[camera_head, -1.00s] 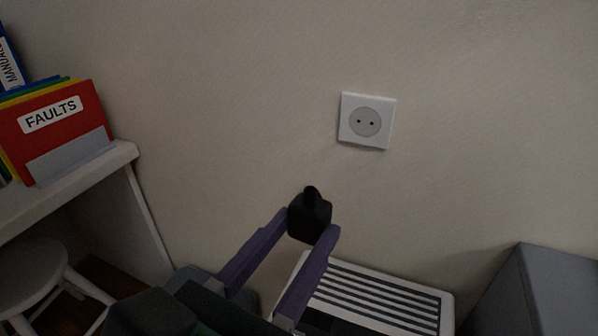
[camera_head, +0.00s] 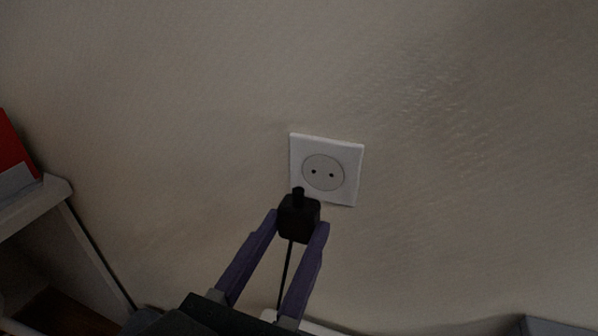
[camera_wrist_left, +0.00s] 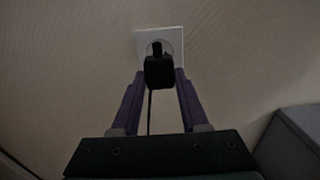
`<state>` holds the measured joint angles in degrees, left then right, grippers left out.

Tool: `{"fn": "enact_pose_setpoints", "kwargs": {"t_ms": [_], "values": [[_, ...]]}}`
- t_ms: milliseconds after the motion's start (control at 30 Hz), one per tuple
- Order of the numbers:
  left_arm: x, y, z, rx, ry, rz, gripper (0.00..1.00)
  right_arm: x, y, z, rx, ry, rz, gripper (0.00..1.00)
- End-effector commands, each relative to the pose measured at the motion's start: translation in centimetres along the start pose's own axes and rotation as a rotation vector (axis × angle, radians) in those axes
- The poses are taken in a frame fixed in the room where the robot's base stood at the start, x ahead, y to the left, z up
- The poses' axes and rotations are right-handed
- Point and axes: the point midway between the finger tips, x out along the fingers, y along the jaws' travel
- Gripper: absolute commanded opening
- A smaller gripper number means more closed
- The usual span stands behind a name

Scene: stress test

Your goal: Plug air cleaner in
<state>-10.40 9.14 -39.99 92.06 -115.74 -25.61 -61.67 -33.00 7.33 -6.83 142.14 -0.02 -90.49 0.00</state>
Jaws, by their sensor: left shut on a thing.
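A white square wall socket (camera_head: 326,169) with a round grey face and two holes is on the wall in the head view; it also shows in the left wrist view (camera_wrist_left: 174,37), partly hidden behind the plug. My left gripper (camera_head: 298,222) is shut on a black plug (camera_head: 299,217), held between its purple fingers. The plug is just below and a little left of the socket in the head view; whether it touches the wall I cannot tell. A thin black cable (camera_head: 285,272) hangs down from the plug. The air cleaner (camera_head: 318,328) shows only as a white edge at the bottom. My right gripper is out of view.
A white shelf (camera_head: 36,205) with a red folder (camera_head: 12,150) stands at the left. A grey box (camera_head: 556,327) is at the bottom right, also seen in the left wrist view (camera_wrist_left: 290,140). The wall around the socket is bare.

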Motion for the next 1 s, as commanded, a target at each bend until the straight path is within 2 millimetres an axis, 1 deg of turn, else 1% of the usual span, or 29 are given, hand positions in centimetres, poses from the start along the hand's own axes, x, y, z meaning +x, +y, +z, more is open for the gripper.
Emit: {"fn": "enact_pose_setpoints", "kwargs": {"t_ms": [233, 367, 800, 1000], "values": [[0.1, 0.0, 0.0, 0.0, -0.001, 0.0, 0.0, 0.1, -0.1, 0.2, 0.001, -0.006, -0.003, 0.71], [0.6, 0.0, 0.0, 0.0, -0.002, 0.001, 0.0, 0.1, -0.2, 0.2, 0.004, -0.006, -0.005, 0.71], [4.5, 0.0, -0.1, 0.0, -0.002, 0.001, 0.0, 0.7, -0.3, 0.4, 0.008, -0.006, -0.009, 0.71], [5.5, 0.0, 0.0, 0.0, -0.001, 0.001, 0.0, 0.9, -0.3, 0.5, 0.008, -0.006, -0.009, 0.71]]}}
